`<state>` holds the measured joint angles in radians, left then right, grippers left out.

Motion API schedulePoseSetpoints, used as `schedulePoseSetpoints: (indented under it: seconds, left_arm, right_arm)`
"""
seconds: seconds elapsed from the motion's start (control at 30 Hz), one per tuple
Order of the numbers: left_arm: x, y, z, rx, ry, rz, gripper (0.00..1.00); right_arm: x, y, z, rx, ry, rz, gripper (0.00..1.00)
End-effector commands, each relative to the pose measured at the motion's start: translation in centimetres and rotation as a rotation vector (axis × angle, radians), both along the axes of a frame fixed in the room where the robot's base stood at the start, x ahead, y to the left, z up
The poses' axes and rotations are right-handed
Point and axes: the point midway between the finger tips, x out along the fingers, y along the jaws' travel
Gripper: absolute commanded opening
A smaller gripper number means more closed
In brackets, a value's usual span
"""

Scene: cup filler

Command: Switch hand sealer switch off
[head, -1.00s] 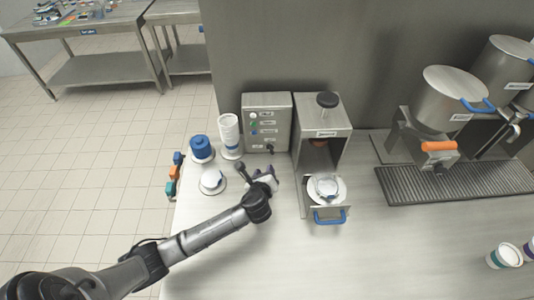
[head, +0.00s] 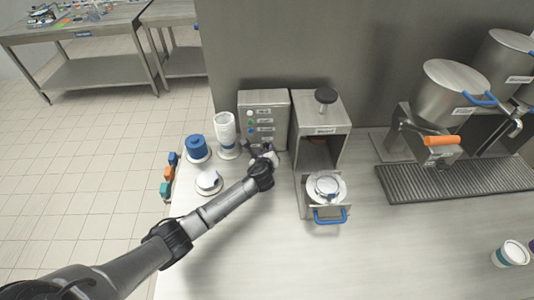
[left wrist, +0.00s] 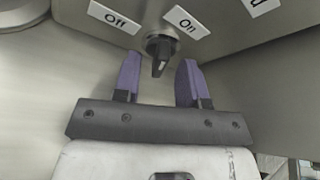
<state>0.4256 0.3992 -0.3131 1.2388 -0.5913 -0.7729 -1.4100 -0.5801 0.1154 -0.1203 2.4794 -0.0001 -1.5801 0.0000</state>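The hand sealer control box (head: 263,105) is a grey metal box with small lights and labels on its front. Its black rotary switch (left wrist: 160,52) shows in the left wrist view, between an "Off" label (left wrist: 114,17) on the left and an "On" label (left wrist: 187,22) on the right. The knob's pointer end hangs downward in that view. My left gripper (left wrist: 158,80) is open, its two purple fingers apart, one on each side below the knob and not closed on it. In the head view my left gripper (head: 262,157) is at the box's lower front and hides the switch. My right gripper is not in view.
A white cup stack (head: 225,130) and blue lids (head: 196,148) stand left. Metal pots (head: 452,90) are far right.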

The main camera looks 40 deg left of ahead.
Motion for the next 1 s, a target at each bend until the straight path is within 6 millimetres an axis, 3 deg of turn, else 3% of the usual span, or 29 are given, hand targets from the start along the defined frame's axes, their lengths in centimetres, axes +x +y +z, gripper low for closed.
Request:
schedulePoseSetpoints:
  seconds: [0.37, 0.73, 1.0]
  left_arm:
    - [0.19, 0.14, -0.09, 0.0, 0.001, 0.001, 0.37]
    - [0.17, 0.14, -0.09, 0.0, 0.001, 0.001, 0.02]
    - [0.16, 0.15, -0.11, -0.005, -0.004, 0.0, 0.0]
  right_arm:
    - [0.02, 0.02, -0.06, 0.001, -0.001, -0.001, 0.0]
    - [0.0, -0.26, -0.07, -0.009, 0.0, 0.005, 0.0]
    - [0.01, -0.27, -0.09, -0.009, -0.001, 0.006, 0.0]
